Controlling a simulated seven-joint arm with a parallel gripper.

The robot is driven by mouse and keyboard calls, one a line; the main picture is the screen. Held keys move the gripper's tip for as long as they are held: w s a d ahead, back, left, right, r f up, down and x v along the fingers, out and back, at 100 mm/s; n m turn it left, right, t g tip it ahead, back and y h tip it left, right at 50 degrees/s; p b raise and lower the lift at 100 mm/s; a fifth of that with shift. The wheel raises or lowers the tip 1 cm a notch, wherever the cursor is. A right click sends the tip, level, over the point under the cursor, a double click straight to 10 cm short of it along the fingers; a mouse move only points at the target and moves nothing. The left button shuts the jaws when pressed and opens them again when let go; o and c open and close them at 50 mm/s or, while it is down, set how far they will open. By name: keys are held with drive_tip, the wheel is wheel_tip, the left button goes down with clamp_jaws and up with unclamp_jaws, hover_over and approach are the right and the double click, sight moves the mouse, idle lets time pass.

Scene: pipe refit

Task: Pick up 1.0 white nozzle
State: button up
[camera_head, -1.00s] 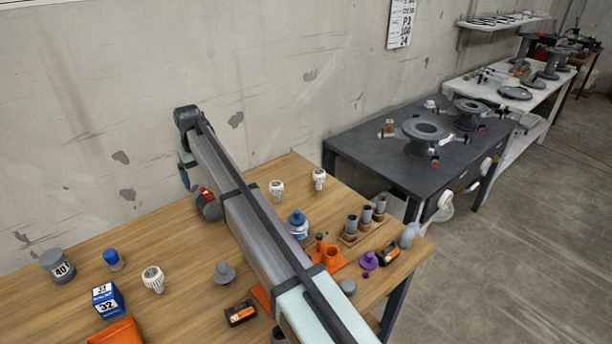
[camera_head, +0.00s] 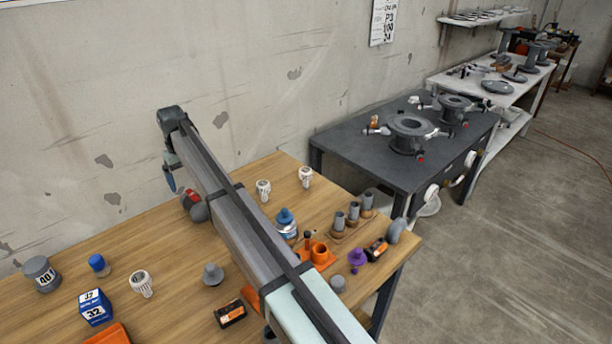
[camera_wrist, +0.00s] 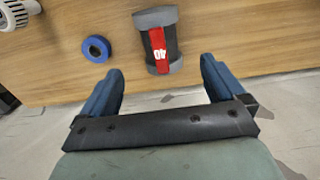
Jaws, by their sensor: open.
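White ribbed nozzles stand on the wooden table: one at the front left (camera_head: 142,284), and two farther back, right of my arm (camera_head: 263,190) (camera_head: 305,176). Their size marks are too small to read. My gripper (camera_wrist: 162,82) is open and empty, its blue fingers spread. In the head view it hangs over the back of the table near the wall, at the far end of my arm. A white nozzle (camera_wrist: 20,10) shows partly in the wrist view's top left corner, well away from the fingers.
A grey cylinder with a red "40" label (camera_wrist: 144,50) lies just beyond my fingertips, with a blue ring (camera_wrist: 97,48) left of it. The wall is close behind.

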idle(0.4)
drive_tip(key=shift+c, duration=1.4)
